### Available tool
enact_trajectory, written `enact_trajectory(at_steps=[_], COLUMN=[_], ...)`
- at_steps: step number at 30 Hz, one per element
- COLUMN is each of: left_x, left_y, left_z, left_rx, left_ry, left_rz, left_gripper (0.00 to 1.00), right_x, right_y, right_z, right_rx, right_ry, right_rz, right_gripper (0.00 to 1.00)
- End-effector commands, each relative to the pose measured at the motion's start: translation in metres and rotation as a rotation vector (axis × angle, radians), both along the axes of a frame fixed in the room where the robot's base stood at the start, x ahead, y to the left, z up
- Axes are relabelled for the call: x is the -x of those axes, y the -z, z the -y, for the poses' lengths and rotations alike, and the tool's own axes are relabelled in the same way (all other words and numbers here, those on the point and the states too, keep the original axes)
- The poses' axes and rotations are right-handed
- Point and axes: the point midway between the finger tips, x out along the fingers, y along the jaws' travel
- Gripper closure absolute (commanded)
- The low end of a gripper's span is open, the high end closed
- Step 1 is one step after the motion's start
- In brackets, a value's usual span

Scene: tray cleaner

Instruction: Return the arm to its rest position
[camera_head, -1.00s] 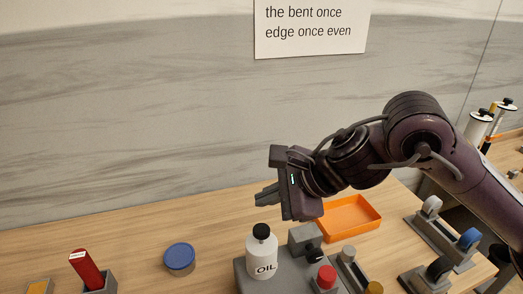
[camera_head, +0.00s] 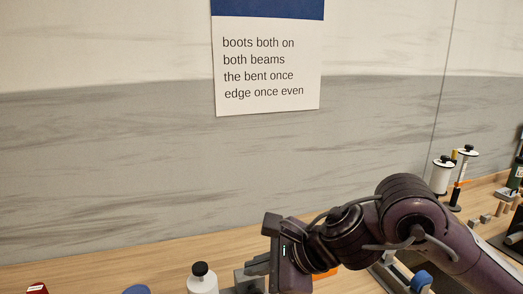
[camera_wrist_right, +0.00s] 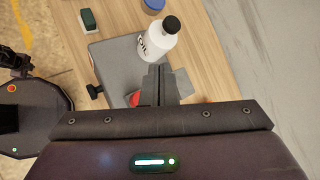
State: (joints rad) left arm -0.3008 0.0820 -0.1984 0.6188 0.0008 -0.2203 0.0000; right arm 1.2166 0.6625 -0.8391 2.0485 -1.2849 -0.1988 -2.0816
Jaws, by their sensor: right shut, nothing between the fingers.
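My right gripper (camera_head: 252,271) hangs low in the head view, to the right of the white oil bottle (camera_head: 202,281) with its black cap. Its arm comes in from the right. In the right wrist view its fingers (camera_wrist_right: 159,78) are together with nothing between them. They overlap the grey block (camera_wrist_right: 115,65) in that picture; the gap to it cannot be told. The bottle (camera_wrist_right: 157,42) lies beyond the fingertips in that view, apparently not held. My left gripper does not show in the head view.
A blue round lid (camera_head: 137,289) and a red object (camera_head: 37,289) show at the lower edge. An orange tray (camera_head: 326,273) is partly hidden behind my arm. White spools (camera_head: 441,174) stand at the right. A sign (camera_head: 266,65) hangs on the wall.

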Motion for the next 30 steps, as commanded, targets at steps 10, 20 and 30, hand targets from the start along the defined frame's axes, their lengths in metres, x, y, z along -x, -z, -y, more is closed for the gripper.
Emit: enact_trajectory(at_steps=[10, 20, 30], left_x=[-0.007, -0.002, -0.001], left_y=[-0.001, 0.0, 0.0], left_z=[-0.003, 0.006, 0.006], left_rx=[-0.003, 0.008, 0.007], left_ry=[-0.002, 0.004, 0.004], left_rz=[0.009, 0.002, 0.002], left_gripper=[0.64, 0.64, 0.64], right_x=[0.005, -0.001, 0.003], right_y=[0.009, 0.02, 0.112], right_z=[-0.036, -0.042, 0.065], right_rx=[-0.306, -0.941, -1.751], right_ry=[0.225, 0.795, 1.811], right_rz=[-0.197, -0.741, -1.474], right_gripper=[1.0, 1.0, 1.0])
